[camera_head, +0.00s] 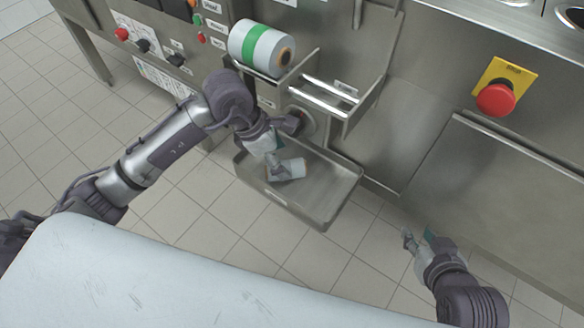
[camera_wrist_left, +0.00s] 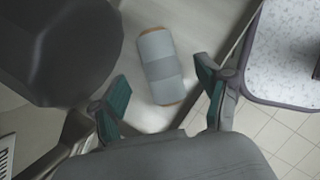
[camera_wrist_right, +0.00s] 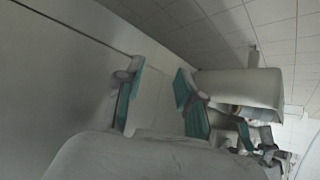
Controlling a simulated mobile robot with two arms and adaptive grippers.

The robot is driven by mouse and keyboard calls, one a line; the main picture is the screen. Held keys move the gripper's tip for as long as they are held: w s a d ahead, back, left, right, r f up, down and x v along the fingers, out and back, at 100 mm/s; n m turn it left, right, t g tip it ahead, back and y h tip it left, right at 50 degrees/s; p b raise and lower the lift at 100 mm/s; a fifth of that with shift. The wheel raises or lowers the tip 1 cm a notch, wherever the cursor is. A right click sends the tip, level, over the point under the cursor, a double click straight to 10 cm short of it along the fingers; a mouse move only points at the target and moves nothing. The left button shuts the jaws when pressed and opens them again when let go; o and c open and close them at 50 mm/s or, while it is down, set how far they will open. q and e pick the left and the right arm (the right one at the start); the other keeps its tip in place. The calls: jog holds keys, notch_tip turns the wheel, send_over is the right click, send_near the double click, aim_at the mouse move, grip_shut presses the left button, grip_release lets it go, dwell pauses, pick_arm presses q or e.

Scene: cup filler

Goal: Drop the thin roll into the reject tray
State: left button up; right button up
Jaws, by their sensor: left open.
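The thin roll (camera_head: 291,169), pale with a grey band, lies on its side in the metal reject tray (camera_head: 328,188), towards its left part. My left gripper (camera_head: 272,160) is just above the roll and partly hides it in the head view. In the left wrist view the roll (camera_wrist_left: 160,66) lies beyond the spread fingertips (camera_wrist_left: 163,92), with no finger closed on it. My left gripper is open and empty. My right gripper (camera_head: 418,243) is apart from the tray, at the lower right; its fingers (camera_wrist_right: 155,90) are spread with nothing between them.
A thicker roll with a green band (camera_head: 258,48) sits on the machine above the tray. An empty metal bracket (camera_head: 330,95) juts out beside it. A red emergency button (camera_head: 496,98) is at the right. A pale tabletop (camera_head: 170,275) fills the front.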

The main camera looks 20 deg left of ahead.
pick_arm(q)
jog(key=s+a+r, duration=0.1)
jog(key=s+a, duration=0.4)
jog(key=a, duration=0.6)
jog(key=shift+s+a, duration=0.15)
jog(key=shift+s, duration=0.1)
